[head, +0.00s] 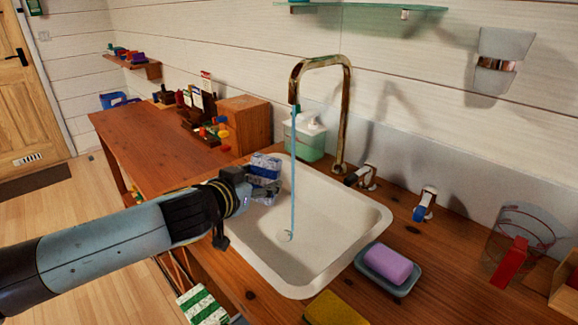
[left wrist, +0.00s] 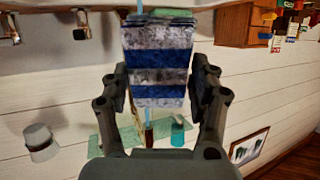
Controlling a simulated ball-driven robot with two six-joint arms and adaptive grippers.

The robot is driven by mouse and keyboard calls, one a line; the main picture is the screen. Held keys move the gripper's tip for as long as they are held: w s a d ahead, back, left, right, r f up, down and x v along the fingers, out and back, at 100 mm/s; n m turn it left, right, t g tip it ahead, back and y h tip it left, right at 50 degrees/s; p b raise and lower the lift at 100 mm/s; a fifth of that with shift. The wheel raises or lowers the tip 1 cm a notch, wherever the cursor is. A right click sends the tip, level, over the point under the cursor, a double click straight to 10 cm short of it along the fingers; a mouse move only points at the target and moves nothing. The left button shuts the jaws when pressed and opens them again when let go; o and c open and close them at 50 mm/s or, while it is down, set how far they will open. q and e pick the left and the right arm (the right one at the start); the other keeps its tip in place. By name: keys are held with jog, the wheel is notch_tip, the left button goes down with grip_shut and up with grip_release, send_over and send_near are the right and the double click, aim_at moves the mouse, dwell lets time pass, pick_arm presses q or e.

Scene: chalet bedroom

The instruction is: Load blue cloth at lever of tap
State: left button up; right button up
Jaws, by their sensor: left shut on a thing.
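My left gripper (head: 250,186) is shut on a folded blue-and-white striped cloth (head: 264,172) over the left rim of the white sink (head: 330,262). In the left wrist view the striped cloth (left wrist: 157,62) sits between both fingers of the gripper (left wrist: 160,88). The brass tap (head: 346,100) arches over the sink, and a thin stream of water (head: 293,170) falls from it. A lever (head: 363,176) stands by the tap's base. A second lever with a blue part (head: 425,205) is further right. My right gripper is out of view.
A purple soap (head: 388,262) in a dish and a yellow sponge (head: 334,309) lie at the sink's front right. A green soap dispenser (head: 304,138) stands behind the sink. A glass jar (head: 510,235) is at right. The wooden counter (head: 145,150) at left has free room.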

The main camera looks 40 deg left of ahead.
aim_at(255, 170)
pick_arm(q)
jog(key=s+r+p, duration=0.1)
jog(key=s, duration=0.1)
jog(key=s+r+p, duration=0.2)
jog(key=shift+s+a+r, duration=0.1)
jog(key=shift+r, duration=0.15)
jog(key=shift+s+r, duration=0.25)
jog(key=shift+s, duration=0.15)
